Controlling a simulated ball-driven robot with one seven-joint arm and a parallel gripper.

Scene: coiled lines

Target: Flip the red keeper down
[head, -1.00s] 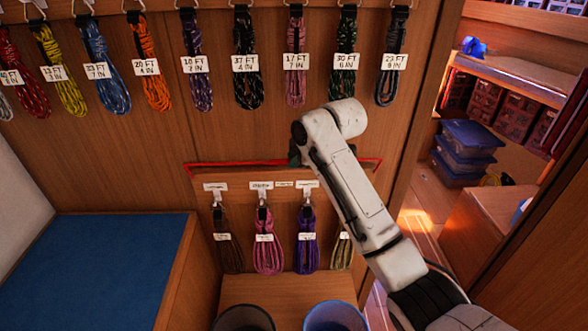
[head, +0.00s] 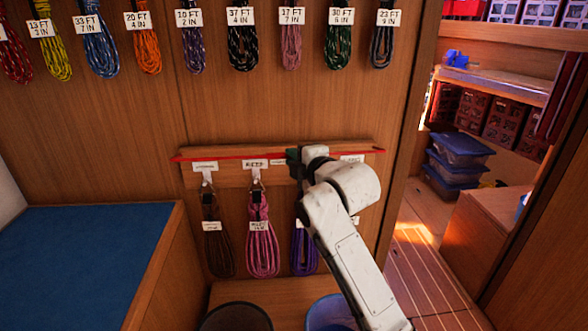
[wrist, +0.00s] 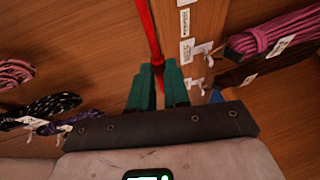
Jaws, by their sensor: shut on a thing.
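The red keeper (head: 225,157) is a thin red bar running across the hook board (head: 330,149) on the wooden wall, just above the white labels in the head view. My gripper (head: 293,156) is at the middle of the bar. In the wrist view, the green fingers of my gripper (wrist: 158,72) are closed on the red keeper (wrist: 149,35), which runs up out of the frame. My wrist hides part of the bar and board in the head view.
Coiled lines hang below the board, including a brown coil (head: 217,240), a pink coil (head: 262,235) and a purple coil (head: 304,250). More tagged coils hang above. A blue-topped bench (head: 80,250) is at left; buckets (head: 236,318) stand below.

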